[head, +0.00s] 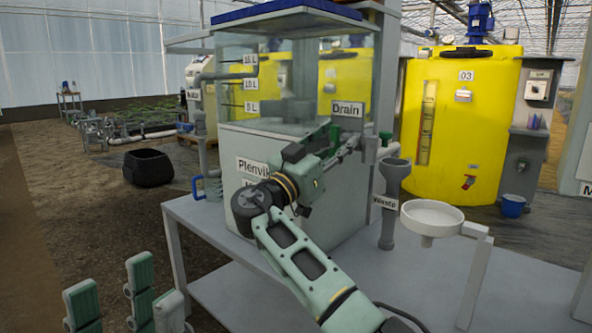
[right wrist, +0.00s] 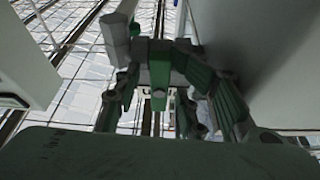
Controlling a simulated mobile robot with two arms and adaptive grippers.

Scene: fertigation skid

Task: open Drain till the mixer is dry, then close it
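The mixer is a clear tank (head: 290,95) with litre marks on a pale cabinet; I cannot make out a liquid surface in it. The Drain label (head: 347,108) is at its right front corner, above a pipe with green parts (head: 385,137). A grey waste standpipe (head: 390,205) stands below the outlet. My right gripper (head: 345,148) is at the drain fitting and hides part of it. In the right wrist view, a green piece (right wrist: 158,75) shows between its fingers; whether they grip it is unclear. My left gripper (head: 112,292) is open and empty at lower left.
A blue-handled jug (head: 208,186) is at the bench's left edge. A black tub (head: 148,168) sits on the ground at left. A yellow tank (head: 460,110) stands behind.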

